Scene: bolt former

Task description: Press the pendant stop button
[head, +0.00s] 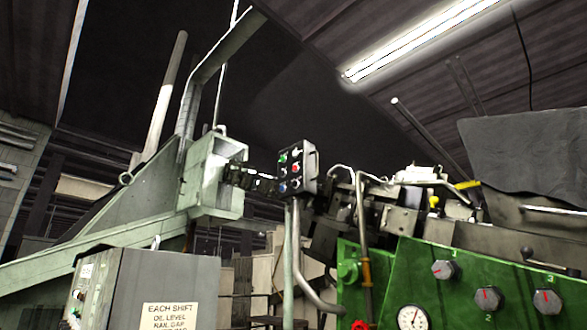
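The pendant (309,177) is a small dark box standing upright near the middle of the head view, on top of grey pipes. Its face carries several small buttons: a green one (283,158) at upper left, a red one (296,168) on the right side, a blue one (282,188) at lower left, and pale ones. The red button looks like the stop, but no label can be read at this size. My gripper is not in the picture, so its state and its distance from the pendant do not show. Nothing covers the pendant's face.
A grey cabinet (180,280) with an "EACH SHIFT" sign (168,316) stands at lower left. A green machine panel (460,290) with knobs and a gauge (412,318) fills the lower right. A pale green machine frame (130,215) rises at left. Pipes (289,265) run below the pendant.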

